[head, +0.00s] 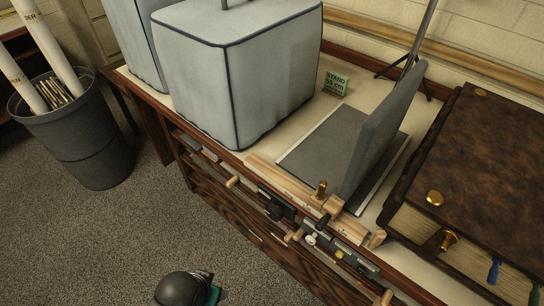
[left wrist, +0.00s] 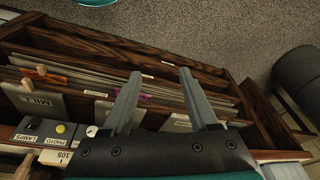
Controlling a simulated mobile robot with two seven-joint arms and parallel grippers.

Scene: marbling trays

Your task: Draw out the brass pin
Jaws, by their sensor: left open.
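A small upright brass pin (head: 320,188) stands in a wooden block on the pale wooden rail along the table's front edge. A second brass piece (head: 448,240) sticks out from the clasp of the big brown book; I cannot tell for certain which is the task's pin. My left gripper (left wrist: 160,72) is open in the left wrist view, with nothing between its two grey fingers. It points down over the front of the cabinet. I cannot make it out in the head view, and no brass pin shows in the left wrist view. My right gripper is in neither view.
A grey upright board (head: 382,130) stands on a flat grey sheet behind the rail. Large covered boxes (head: 240,75) fill the table's left. Small knobbed controls (left wrist: 62,129) and an open slot of upright folders (left wrist: 160,85) lie at the front. A bin (head: 80,135) stands left.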

